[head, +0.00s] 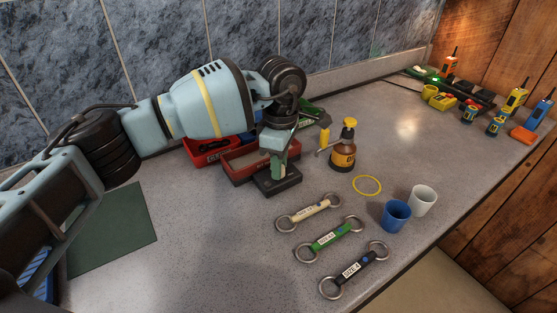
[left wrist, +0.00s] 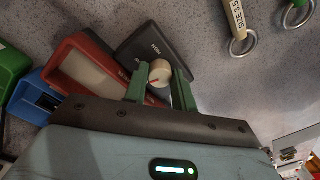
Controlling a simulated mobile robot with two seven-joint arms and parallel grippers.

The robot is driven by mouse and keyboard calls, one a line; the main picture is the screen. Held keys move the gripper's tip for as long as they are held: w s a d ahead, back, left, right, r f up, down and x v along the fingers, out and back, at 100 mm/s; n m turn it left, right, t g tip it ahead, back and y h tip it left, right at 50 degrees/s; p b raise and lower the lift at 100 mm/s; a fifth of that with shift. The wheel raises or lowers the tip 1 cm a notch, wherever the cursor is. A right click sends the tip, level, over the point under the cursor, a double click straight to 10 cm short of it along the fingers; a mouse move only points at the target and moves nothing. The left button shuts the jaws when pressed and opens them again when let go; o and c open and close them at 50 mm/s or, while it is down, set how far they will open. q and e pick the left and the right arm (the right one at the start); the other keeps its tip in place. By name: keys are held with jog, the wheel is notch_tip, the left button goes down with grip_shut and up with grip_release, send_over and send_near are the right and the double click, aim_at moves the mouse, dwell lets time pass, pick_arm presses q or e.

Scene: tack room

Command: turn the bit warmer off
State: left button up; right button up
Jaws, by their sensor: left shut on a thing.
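The bit warmer is a dark flat box (head: 283,188) on the counter, below my left gripper (head: 276,165). In the left wrist view the dark box (left wrist: 160,45) carries lettering, part of which looks like "HIGH", and a round cream knob (left wrist: 160,72) with a red pointer mark. The green fingers of my left gripper (left wrist: 160,82) are shut on this knob, one on each side. In the head view the gripper hides the knob. My right gripper is in neither view.
Red trays (head: 250,164) stand close behind the box. Three ringed bits, cream (head: 309,211), green (head: 331,237) and black (head: 354,270), lie in front. A brown bottle (head: 343,158), blue cup (head: 396,216) and white cup (head: 423,200) stand to the right.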

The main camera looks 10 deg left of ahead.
pick_arm(q)
jog(key=shift+n+p, duration=0.55)
jog(key=shift+n, duration=1.15)
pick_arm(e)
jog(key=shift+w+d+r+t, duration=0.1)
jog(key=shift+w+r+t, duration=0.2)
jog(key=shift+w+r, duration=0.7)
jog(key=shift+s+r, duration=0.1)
pick_arm(q)
jog(key=o, duration=1)
jog(key=shift+r, duration=0.1)
jog(key=shift+w+r+b, duration=0.2)
jog(key=shift+r+b, duration=0.1)
jog(key=shift+r, duration=3.5)
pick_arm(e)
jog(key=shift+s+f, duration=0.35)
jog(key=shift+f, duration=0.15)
pick_arm(q)
jog(key=shift+f, duration=0.1)
